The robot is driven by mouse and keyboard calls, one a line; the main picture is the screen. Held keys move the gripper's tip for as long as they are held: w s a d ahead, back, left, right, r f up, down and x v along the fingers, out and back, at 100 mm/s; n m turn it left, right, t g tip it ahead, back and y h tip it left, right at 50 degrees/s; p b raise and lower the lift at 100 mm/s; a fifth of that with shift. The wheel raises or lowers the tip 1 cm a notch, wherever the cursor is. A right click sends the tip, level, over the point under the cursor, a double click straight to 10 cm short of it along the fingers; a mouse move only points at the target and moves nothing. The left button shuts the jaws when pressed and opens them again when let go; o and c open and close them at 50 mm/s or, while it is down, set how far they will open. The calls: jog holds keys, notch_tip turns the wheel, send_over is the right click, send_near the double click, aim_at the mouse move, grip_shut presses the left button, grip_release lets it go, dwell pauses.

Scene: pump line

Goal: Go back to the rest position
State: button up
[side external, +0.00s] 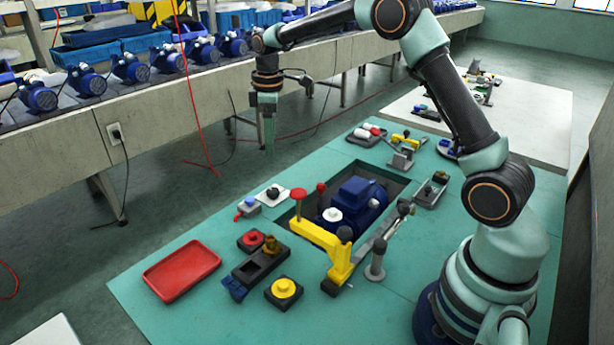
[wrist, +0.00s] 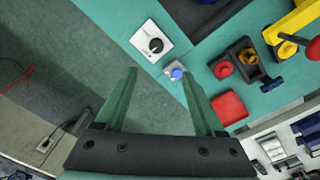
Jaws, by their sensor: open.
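My gripper (side external: 268,148) hangs over the floor gap between the green table (side external: 190,325) and the conveyor bench, fingers pointing down. In the wrist view my gripper (wrist: 159,72) has its two green fingers wide apart with nothing between them. Beyond the fingertips lie the table edge, a white plate with a black knob (wrist: 155,45) and a small grey box with a blue button (wrist: 176,73). On the table a blue pump (side external: 358,200) sits in a dark recess, with a yellow clamp arm (side external: 325,240) beside it.
A red tray (side external: 182,270) lies at the table's front left. A red knob block (side external: 250,240) and a yellow knob block (side external: 284,292) stand near it. The long conveyor bench (side external: 180,105) with a row of blue pumps runs behind my gripper. A red cable (side external: 190,90) hangs left of it.

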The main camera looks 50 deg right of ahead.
jog(key=s+a+r+m+t, duration=0.2)
jog(key=s+a+r+m, duration=0.1)
jog(key=s+r, duration=0.4)
jog(key=s+a+r+m+t, duration=0.2)
jog(key=s+r+m, duration=0.15)
jog(key=s, duration=0.55)
jog(key=s+a+f+m+t, duration=0.1)
jog(key=s+m, duration=0.1)
jog(key=s, duration=0.5)
jog(key=shift+a+f, duration=0.25)
jog(key=shift+f, duration=0.15)
